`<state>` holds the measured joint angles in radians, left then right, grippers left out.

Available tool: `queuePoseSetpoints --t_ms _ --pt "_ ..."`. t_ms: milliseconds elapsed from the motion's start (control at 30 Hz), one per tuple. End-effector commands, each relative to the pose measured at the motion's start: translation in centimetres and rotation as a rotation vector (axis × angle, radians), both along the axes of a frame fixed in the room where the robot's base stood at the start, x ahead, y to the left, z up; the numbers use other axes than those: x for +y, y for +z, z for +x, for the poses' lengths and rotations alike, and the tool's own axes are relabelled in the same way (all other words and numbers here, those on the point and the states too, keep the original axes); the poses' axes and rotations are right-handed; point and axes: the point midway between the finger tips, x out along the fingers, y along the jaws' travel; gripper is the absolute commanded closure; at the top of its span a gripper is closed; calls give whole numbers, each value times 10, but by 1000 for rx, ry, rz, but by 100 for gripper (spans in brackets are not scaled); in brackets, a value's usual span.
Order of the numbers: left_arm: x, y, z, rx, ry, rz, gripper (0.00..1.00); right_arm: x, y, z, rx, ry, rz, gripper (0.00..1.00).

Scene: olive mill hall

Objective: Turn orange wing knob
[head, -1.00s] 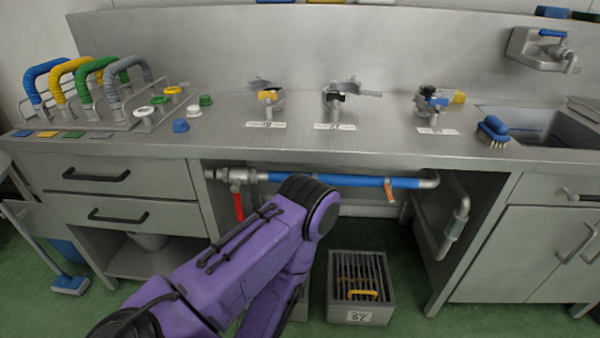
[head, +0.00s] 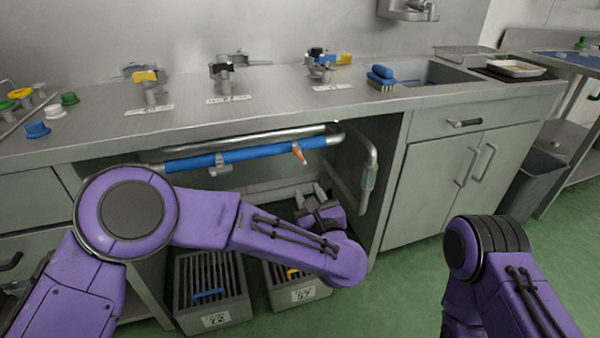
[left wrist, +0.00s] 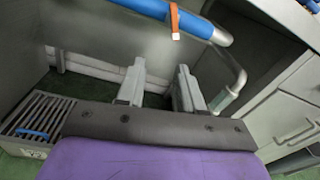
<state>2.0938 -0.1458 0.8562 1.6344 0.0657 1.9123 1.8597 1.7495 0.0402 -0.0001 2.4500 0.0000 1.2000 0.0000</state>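The orange wing knob (head: 299,153) sits at the right part of the blue pipe (head: 245,154) under the counter. It also shows in the left wrist view (left wrist: 175,22) as an orange strip against the blue pipe, at the top and a little right of centre. My left gripper (head: 310,194) is under the counter, below the knob and apart from it. In the left wrist view my left gripper (left wrist: 159,76) has its two fingers spread with nothing between them. My right arm shows at the lower right of the head view, but its gripper is out of view.
Two grated crates (head: 238,315) stand on the floor below the pipe. A bent grey pipe (head: 369,165) and the cabinet (head: 440,175) bound the space on the right. The counter (head: 200,113) above carries several valves, a blue brush (head: 381,77) and a sink.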

Motion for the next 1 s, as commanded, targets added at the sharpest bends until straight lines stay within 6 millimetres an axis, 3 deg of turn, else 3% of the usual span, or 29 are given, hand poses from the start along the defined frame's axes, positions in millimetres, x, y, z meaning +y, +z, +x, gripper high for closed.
queuePoseSetpoints --t_ms 100,200,633,1000 --pt "-13 30 3 -103 48 -247 64 0 -8 0 0 0 0 64" --pt "-12 38 10 -124 61 -307 64 0 -8 0 0 0 0 64" --pt "15 37 91 -120 59 -299 64 0 -13 0 -1 0 0 64" --pt "18 37 102 -120 57 -296 64 0 -13 0 -1 0 -1 64"
